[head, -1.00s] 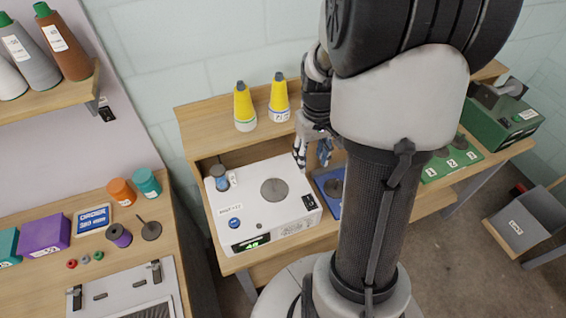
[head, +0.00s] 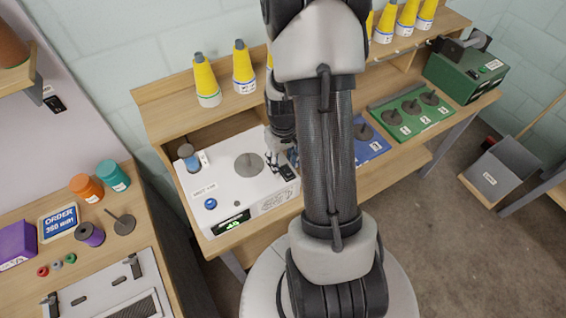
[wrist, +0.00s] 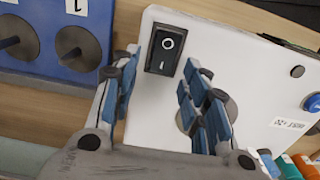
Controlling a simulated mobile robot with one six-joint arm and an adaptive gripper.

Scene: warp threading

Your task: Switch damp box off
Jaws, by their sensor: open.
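The white damp box (head: 222,182) stands on the bench at the left in the head view, and its top also fills much of the wrist view (wrist: 255,85). Its black rocker switch (head: 287,172) is at the box's right corner. In the wrist view the switch (wrist: 165,51) shows a circle above and a bar below; I cannot tell which side is pressed. The box's front display (head: 232,222) glows green. My gripper (wrist: 163,78) is open and empty, its blue-padded fingers on either side of the switch. Contact cannot be told.
A blue plate with spindles (head: 371,146) lies just right of the box. Yellow cones (head: 206,80) stand on the shelf behind.

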